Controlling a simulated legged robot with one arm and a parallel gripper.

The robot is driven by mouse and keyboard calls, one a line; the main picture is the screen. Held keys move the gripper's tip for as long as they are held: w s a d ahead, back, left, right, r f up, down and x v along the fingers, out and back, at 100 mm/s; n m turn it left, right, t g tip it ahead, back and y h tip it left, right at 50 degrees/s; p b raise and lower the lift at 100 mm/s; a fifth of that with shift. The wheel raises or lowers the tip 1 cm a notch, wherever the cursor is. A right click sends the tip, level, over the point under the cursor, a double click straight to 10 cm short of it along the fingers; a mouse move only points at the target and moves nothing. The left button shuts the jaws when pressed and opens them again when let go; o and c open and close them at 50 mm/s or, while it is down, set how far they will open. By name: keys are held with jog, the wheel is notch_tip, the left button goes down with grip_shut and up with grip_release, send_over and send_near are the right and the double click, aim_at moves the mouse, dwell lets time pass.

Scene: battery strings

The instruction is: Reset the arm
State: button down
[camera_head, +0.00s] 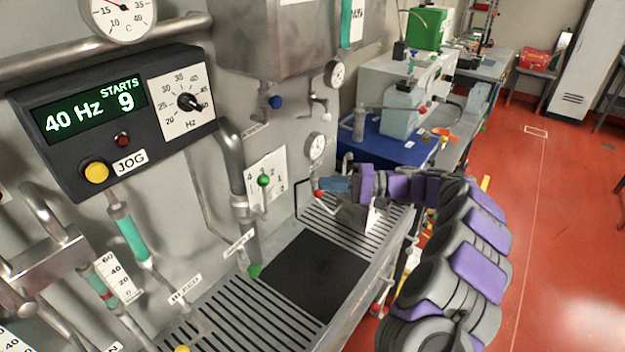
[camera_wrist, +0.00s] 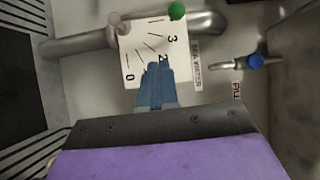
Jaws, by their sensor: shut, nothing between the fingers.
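My arm, with purple and grey links, comes in from the right in the body camera view. My gripper (camera_head: 324,184) points left toward the grey panel, above the slatted ledge. Its blue fingers are together and empty. In the wrist view, my gripper (camera_wrist: 154,68) shows its closed fingers over the lower part of a white numbered card (camera_wrist: 150,30). The card (camera_head: 280,163) also shows in the body camera view, with a green knob (camera_head: 264,180) to the left of my fingers. Contact with the panel cannot be told.
A dark control box (camera_head: 122,110) reads 40 Hz and STARTS 9. A black mat (camera_head: 315,272) lies on the slatted ledge. A blue valve knob (camera_head: 275,102) and small gauges are on the panel. A blue bench (camera_head: 385,145) stands behind my arm. Red floor at right is open.

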jog(key=s+a+r+n+g+h, duration=0.1)
jog(key=s+a+r+g, duration=0.1)
jog(key=s+a+r, duration=0.3)
jog(key=s+a+r+n+g+h, duration=0.1)
jog(key=s+a+g+h, duration=0.15)
jog(key=s, duration=0.45)
jog(key=s+a+h, duration=0.3)
jog(key=s, duration=0.9)
jog(key=s+d+f+h, duration=0.4)
jog(key=s+d+h, duration=0.1)
jog(key=s+d, duration=0.4)
jog(key=s+d+f+m+t+h, duration=0.1)
jog(key=s+d+f+h, duration=0.4)
jog(key=s, duration=0.9)
jog(key=shift+d+h, duration=0.65)
jog(key=shift+d, duration=1.2)
jog(key=shift+s+t, duration=0.1)
jog(key=shift+t, duration=0.15)
